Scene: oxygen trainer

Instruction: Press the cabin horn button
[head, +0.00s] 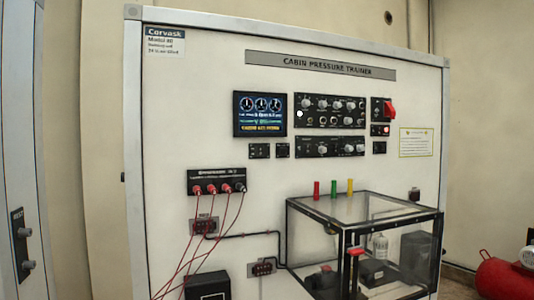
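The Cabin Pressure Trainer board (200,120) stands upright in front of me. I cannot read a horn label on any control, so I cannot tell which is the cabin horn button. The board carries a lit screen (260,114), an upper black control panel (330,110) with knobs, and a lower black panel (330,147). To their right are a red guarded switch (389,109), a small panel with a red light (380,130) and a small dark module (379,147). Two more small dark modules (259,151) sit below the screen. My gripper is not in view.
A clear-walled, black-framed box (375,206) juts out at the lower right of the board. Red cables (214,250) hang from a black socket panel (216,181). A red tank (503,278) stands at far right. The board's upper middle is unobstructed.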

